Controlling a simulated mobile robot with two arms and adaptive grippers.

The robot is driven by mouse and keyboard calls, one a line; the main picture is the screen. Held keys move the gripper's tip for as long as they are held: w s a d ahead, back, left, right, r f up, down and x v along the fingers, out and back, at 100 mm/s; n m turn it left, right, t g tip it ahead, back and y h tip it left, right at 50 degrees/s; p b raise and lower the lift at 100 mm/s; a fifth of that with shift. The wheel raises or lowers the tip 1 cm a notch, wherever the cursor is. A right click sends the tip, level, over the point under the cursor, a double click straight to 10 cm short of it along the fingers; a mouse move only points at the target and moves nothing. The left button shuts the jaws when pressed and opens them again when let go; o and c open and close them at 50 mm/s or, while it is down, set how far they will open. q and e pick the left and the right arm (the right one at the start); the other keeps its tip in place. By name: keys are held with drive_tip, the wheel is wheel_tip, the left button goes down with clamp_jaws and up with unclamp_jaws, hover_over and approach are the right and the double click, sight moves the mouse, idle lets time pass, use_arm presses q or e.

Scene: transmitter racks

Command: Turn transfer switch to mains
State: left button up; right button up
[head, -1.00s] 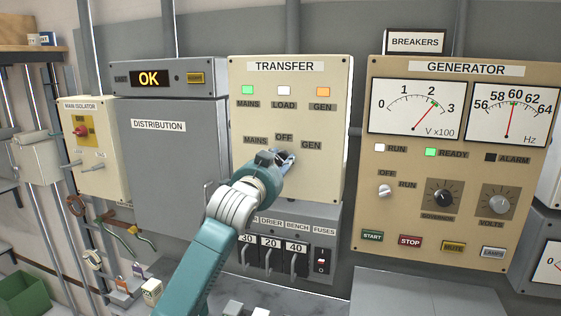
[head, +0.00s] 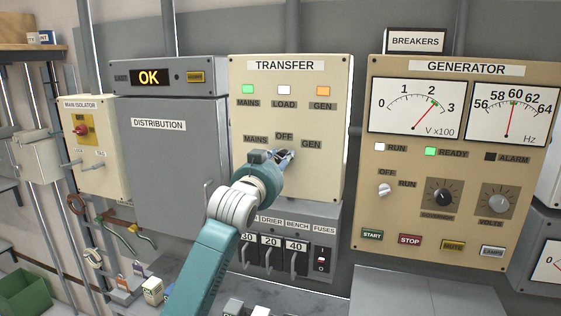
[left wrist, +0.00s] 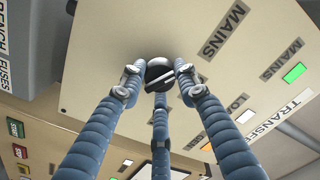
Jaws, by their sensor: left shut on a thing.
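The cream transfer panel (head: 315,180) is in the middle of the head view, with MAINS, OFF and GEN labels around its switch. In the left wrist view the dark round transfer switch (left wrist: 160,70) shows between my fingers, with a pale line on it. Its exact setting is hard to read. My left gripper (head: 286,156) reaches the panel just below the OFF label and covers the switch in the head view. Its three blue fingers (left wrist: 158,78) are closed around the knob. The MAINS lamp (head: 247,89) is green, LOAD is white, GEN is amber. My right gripper is not in view.
The generator panel (head: 455,155) with its dials and knobs stands to the right. The grey distribution cabinet (head: 170,185) is to the left. A fuse box (head: 322,230) with several levers and a switch sits just below the transfer panel, close to my left arm.

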use_arm(q)
drive_tip(key=o, duration=1.2)
drive_tip(key=shift+a+f, duration=0.15)
drive_tip(key=shift+f, duration=0.3)
drive_tip(key=shift+c, duration=0.2)
drive_tip(key=shift+w+a+r, duration=0.1)
drive_tip(key=shift+r, duration=0.1)
drive_tip(key=shift+s, duration=0.35)
drive_tip(key=v, duration=1.1)
drive_tip(key=shift+s+a, duration=0.15)
drive_tip(key=shift+a, duration=0.05)
